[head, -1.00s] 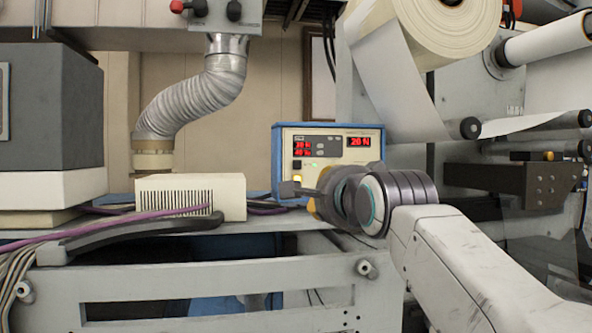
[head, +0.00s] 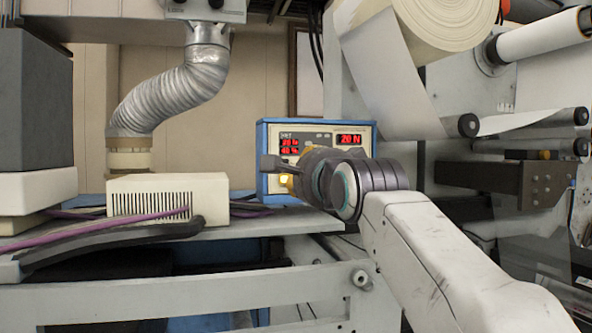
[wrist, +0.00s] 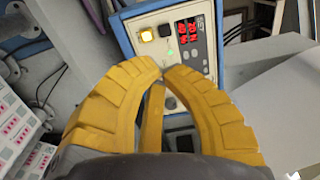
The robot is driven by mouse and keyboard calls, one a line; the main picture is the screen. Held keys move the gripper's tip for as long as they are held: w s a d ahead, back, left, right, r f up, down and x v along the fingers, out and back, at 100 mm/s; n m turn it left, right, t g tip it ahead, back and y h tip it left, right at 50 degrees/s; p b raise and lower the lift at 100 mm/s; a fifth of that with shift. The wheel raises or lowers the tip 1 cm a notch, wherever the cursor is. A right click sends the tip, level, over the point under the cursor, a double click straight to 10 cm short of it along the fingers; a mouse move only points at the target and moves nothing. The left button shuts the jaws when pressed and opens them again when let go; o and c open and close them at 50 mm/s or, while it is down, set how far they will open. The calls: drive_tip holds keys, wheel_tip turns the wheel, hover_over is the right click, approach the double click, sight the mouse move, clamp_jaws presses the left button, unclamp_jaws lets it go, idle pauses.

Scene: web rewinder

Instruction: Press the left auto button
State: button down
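The control box (head: 263,150) with a blue frame and pale front stands on the bench in the head view. Its red displays are lit. I cannot read which is the left auto button. My gripper (wrist: 162,70) has yellow fingers with tips together and nothing between them. It is in front of the panel, apart from the lit button in the wrist view. In the head view it hides the lower panel.
A vented cream box (head: 150,198) sits on the bench left of the control box, with purple and black cables around it. A ribbed duct (head: 175,95) rises behind. A large paper roll (head: 425,25) and rollers are to the right. A bench rail (head: 200,287) runs in front.

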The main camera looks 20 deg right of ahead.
sight(287, 138)
drive_tip(key=w+p, duration=0.7)
drive_tip(key=w, duration=0.6)
drive_tip(key=shift+w, duration=0.2)
